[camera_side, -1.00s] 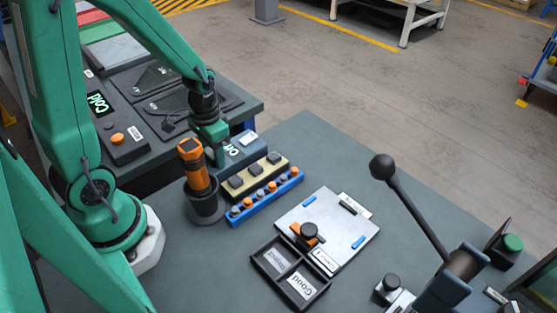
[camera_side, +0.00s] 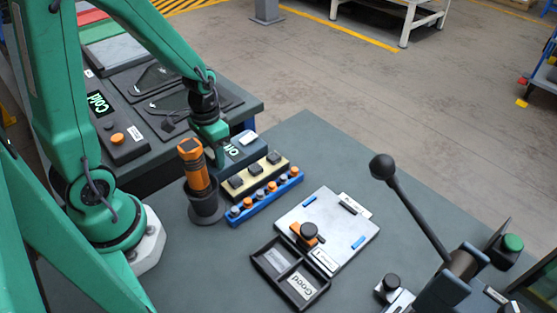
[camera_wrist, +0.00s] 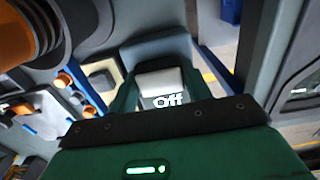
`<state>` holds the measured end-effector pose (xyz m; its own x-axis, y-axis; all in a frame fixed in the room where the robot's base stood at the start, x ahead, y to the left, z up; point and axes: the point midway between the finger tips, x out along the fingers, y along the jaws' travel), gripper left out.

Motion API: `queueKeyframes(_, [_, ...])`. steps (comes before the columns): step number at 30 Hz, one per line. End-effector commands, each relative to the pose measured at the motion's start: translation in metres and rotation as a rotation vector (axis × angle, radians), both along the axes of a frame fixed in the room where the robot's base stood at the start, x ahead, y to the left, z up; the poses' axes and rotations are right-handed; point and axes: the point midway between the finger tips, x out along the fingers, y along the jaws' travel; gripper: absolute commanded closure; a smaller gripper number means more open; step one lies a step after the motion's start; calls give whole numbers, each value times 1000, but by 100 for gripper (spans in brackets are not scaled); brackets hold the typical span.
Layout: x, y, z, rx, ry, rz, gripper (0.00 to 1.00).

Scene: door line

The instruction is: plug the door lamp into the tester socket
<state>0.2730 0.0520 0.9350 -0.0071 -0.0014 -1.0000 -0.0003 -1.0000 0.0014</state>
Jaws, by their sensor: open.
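The tester is a blue-grey box (camera_side: 252,153) at the back left of the bench, with a lit "Off" display and a small white part (camera_side: 249,138) on top. I cannot tell whether that white part is the door lamp or the socket. My gripper (camera_side: 217,152) is beside the tester's left side, open, with nothing seen held. In the wrist view, the white part (camera_wrist: 160,78) and "Off" text show between the green fingers of my gripper (camera_wrist: 160,92). The gripper's body hides the lower part of that view. No other door lamp can be made out.
An orange-and-black tool (camera_side: 194,163) stands in a dark cup (camera_side: 205,207) close to my gripper. A cream block and a blue rack (camera_side: 266,199) with several knobs lie in front of the tester. A white plate (camera_side: 325,222), divided tray (camera_side: 268,265) and lever (camera_side: 415,210) are further right.

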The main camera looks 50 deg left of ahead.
Motion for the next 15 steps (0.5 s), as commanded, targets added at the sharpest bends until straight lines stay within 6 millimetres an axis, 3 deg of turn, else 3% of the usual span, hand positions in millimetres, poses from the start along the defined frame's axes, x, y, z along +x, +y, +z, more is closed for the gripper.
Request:
queueKeyframes(1, [-3, 0, -34, 1, -5, 1, 33])
queueKeyframes(14, [-2, 0, -2, 1, -6, 1, 33])
queueKeyframes(15, [-1, 0, 3, 1, -6, 1, 26])
